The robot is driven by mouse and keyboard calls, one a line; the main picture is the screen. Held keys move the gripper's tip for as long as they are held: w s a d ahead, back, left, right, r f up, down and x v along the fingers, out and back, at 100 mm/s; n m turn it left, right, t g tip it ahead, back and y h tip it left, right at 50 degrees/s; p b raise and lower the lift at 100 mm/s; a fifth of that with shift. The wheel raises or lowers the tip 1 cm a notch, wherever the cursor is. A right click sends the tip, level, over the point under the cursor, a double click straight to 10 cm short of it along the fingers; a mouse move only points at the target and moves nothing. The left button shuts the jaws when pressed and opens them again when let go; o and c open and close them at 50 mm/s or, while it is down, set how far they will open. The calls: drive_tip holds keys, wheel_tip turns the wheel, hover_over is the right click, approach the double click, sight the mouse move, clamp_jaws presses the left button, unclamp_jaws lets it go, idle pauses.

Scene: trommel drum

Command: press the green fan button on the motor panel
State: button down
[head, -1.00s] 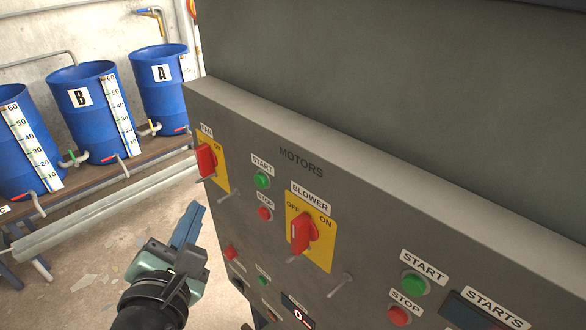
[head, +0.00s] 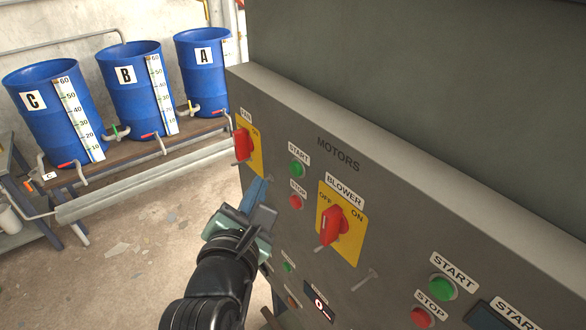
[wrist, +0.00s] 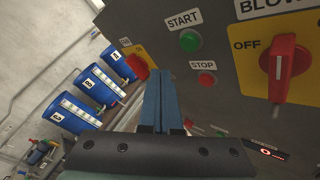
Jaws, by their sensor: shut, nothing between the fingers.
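The motor panel (head: 400,215) is a grey slanted box marked MOTORS. The green START button (head: 297,169), beside the FAN switch, sits on its upper left part above a red STOP button (head: 297,201). In the wrist view the same green button (wrist: 190,40) is up and right of the fingertips, uncovered. My gripper (head: 259,186) is shut and empty, with blue fingers side by side. In the head view its tips are left of and slightly below the green button; in the wrist view the fingers (wrist: 159,78) point toward the panel. I cannot tell the remaining gap.
The red FAN switch (head: 243,145) is on the panel's left edge. The red BLOWER switch (head: 333,224) protrudes right of the STOP button. Another green START button (head: 442,288) is lower right. Blue barrels (head: 133,80) stand on a bench behind; the floor (head: 130,235) at left is mostly clear.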

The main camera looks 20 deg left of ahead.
sight(296, 169)
drive_tip(key=shift+w+d+p, duration=0.8)
drive_tip(key=shift+w+d, duration=0.35)
drive_tip(key=shift+w, duration=0.3)
idle(1.1)
drive_tip(key=shift+w+d+p, duration=0.25)
drive_tip(key=shift+w+p, duration=0.05)
drive_tip(key=shift+p, duration=0.2)
drive_tip(key=shift+w+d+p, duration=0.25)
drive_tip(key=shift+w+p, duration=0.05)
drive_tip(key=shift+w, duration=0.05)
idle(0.8)
drive_tip(key=shift+s+a, duration=0.5)
drive_tip(key=shift+s, duration=0.2)
